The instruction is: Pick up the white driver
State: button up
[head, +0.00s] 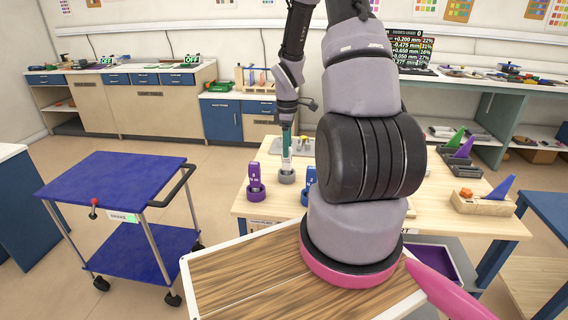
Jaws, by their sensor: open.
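A slim pale driver (286,164), which looks like the white one, stands upright in a small grey round holder (286,178) on the light wooden table. My gripper (287,145) points straight down, directly above the driver and in line with it. A teal section shows between my wrist and the pale part; I cannot tell where the fingers end. The jaws are open, and I cannot see whether they are around the driver's top or just above it.
A purple driver (255,176) in a purple holder stands to the left; a blue driver (308,180) stands to the right, partly hidden by my arm. A blue cart (118,180) stands left of the table.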

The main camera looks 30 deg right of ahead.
aim_at(287, 159)
jog(key=f, duration=0.5)
jog(key=shift+s+a+f, duration=0.15)
jog(key=shift+s+f, duration=0.05)
jog(key=shift+f, duration=0.15)
jog(key=shift+c, duration=0.3)
grip_shut()
